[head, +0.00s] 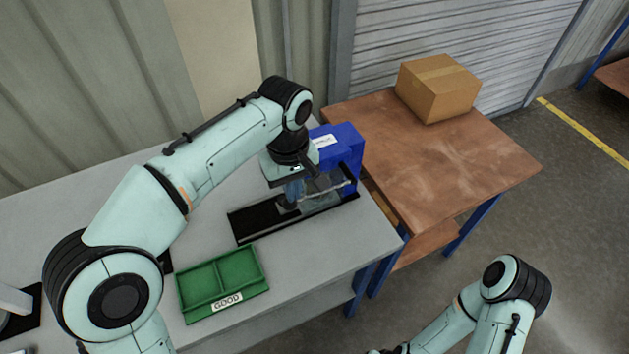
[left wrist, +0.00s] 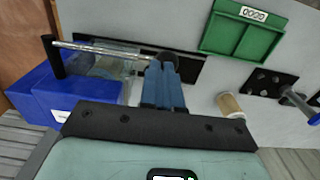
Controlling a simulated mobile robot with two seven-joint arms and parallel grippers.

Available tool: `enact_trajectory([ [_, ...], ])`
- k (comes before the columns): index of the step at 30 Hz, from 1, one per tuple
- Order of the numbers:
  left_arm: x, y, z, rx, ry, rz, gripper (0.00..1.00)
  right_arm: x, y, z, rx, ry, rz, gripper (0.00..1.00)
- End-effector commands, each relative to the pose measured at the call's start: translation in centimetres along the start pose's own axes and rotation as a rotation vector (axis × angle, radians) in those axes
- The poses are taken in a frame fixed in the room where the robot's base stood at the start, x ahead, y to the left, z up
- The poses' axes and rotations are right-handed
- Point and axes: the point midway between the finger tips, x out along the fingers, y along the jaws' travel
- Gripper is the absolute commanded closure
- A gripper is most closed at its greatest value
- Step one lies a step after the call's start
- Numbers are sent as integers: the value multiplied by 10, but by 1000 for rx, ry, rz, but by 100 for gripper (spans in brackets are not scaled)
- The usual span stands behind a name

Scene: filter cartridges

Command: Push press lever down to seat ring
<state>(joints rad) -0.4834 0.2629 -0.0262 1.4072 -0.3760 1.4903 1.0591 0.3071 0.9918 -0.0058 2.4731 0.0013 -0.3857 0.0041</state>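The press has a blue body (head: 342,143) on a black base (head: 250,222); the blue body also shows in the left wrist view (left wrist: 75,100). Its thin silver lever (left wrist: 105,50) runs from a black post to a dark round knob (left wrist: 170,61). My left gripper (head: 291,197) points down over the press base. Its blue fingers (left wrist: 164,80) lie close together, with their tips at the knob end of the lever; whether they touch it is unclear. No ring can be made out; a clear guard and the gripper cover part of the press. My right gripper is out of view.
A green tray (head: 203,285) marked GOOD lies in front of the press. A cream cylinder (left wrist: 230,106) and a black holed plate (left wrist: 265,83) are on the grey table (head: 330,255). A cardboard box (head: 438,88) stands on the brown table (head: 450,155).

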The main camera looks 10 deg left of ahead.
Motion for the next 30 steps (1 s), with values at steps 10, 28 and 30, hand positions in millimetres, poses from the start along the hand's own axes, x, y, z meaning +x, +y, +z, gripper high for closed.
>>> enact_trajectory([
  [10,15,-3,0,1,-1,0,100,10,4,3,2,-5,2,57],
  [28,31,-9,0,-1,-1,-3,100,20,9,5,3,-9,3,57],
  [30,31,-9,0,-1,-1,-3,100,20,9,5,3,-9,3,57],
])
